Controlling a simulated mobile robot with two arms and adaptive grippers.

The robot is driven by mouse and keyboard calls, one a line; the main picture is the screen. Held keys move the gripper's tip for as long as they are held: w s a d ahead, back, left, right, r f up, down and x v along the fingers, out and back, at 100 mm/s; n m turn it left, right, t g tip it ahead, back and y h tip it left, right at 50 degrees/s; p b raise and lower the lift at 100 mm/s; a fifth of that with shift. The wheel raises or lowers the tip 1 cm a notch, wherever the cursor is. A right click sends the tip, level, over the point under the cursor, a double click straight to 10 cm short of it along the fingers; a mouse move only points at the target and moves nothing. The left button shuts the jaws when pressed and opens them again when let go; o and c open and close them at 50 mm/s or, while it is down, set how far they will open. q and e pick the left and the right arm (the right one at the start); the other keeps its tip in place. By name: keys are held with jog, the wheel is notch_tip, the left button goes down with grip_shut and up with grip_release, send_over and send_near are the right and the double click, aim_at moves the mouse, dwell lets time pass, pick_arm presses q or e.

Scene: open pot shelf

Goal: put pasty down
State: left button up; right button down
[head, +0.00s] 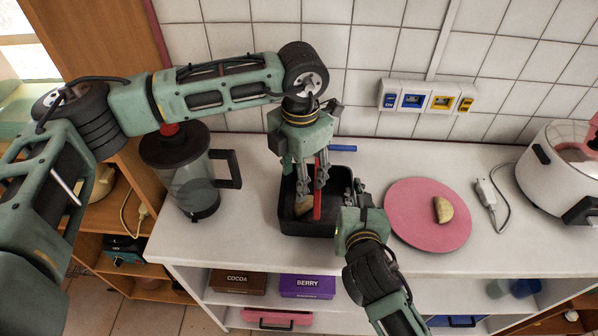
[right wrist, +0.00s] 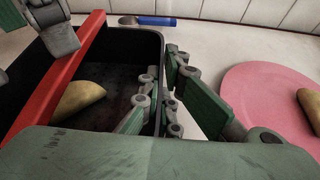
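A tan half-moon pasty (head: 304,207) lies inside a black tray (head: 309,228) on the white counter; the right wrist view shows it too (right wrist: 80,98). My left gripper (head: 311,188) is over the tray, fingers pointing down and parted, with nothing seen between them; the pasty lies below and apart from the fingertips. My right gripper (head: 354,191) is at the tray's right wall. In the right wrist view its fingers (right wrist: 159,75) close on that wall from both sides. A second pasty (head: 443,209) lies on a pink round plate (head: 415,232) right of the tray.
A red bar (head: 317,208) runs across the tray beside my left fingers. A blue-handled utensil (head: 343,148) lies behind the tray. A glass jug (head: 195,190) stands left, a white cooker (head: 555,176) right, with a white plug and cable (head: 487,192) between plate and cooker.

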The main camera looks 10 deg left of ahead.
pick_arm(q)
notch_tip(320, 180, up, 13)
dwell(0.7)
jog(key=shift+s+d+r, duration=0.1)
pick_arm(e)
jog(key=c, duration=1.9)
grip_release()
jog(key=shift+o, duration=0.2)
